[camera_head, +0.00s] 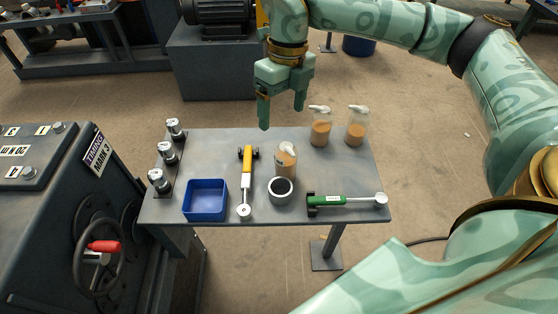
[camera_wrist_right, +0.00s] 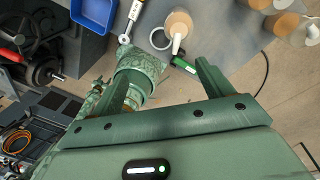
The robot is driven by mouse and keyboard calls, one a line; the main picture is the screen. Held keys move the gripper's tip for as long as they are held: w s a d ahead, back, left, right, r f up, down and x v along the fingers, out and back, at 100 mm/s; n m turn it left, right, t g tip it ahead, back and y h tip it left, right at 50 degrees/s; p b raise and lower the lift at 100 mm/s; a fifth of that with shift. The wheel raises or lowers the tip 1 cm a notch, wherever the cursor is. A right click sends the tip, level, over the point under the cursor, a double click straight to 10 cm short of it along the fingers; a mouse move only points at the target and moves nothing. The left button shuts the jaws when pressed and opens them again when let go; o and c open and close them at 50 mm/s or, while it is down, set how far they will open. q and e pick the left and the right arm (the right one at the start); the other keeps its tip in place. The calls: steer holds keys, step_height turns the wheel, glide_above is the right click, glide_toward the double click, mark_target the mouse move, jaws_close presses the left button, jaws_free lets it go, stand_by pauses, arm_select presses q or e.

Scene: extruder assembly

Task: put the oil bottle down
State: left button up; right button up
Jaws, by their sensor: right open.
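Three bottles with brown-orange contents and pale tops stand upright on the grey table (camera_head: 225,145). One bottle (camera_head: 286,163) is near the middle, just behind a grey ring. Two others, a back bottle (camera_head: 320,130) and a far right bottle (camera_head: 356,128), stand at the back right. I cannot tell which one is the task's oil bottle. My right gripper (camera_head: 282,115) is open and empty, pointing down above the back of the table, apart from the bottles. In the right wrist view its open fingers (camera_wrist_right: 258,75) have nothing between them, and the middle bottle (camera_wrist_right: 178,24) is beyond them. My left gripper is not seen.
A blue bin (camera_head: 205,200), a yellow-handled tool (camera_head: 247,165), the grey ring (camera_head: 280,191) and a green-handled tool (camera_head: 335,200) lie along the front. Several metal-capped parts (camera_head: 168,153) stand on a strip at left. A machine with a handwheel (camera_head: 92,250) adjoins the left.

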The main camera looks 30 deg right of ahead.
mark_target(286, 146)
steer(key=shift+n+t+h, duration=0.3)
steer(key=shift+h, duration=0.3)
steer(key=f+b, duration=0.1)
steer(key=f, duration=0.2)
steer(key=w+d+f+b, duration=0.1)
steer(key=f, duration=0.3)
steer(key=d+f+b, duration=0.1)
steer(key=f, duration=0.3)
steer(key=shift+w+f, duration=0.1)
steer(key=shift+w, duration=0.05)
step_height(286, 146, down, 5)
steer(key=shift+f+b, duration=0.2)
steer(key=shift+b, duration=0.95)
steer(key=shift+r, duration=0.1)
steer(key=shift+c, duration=0.3)
steer(key=c, duration=1.3)
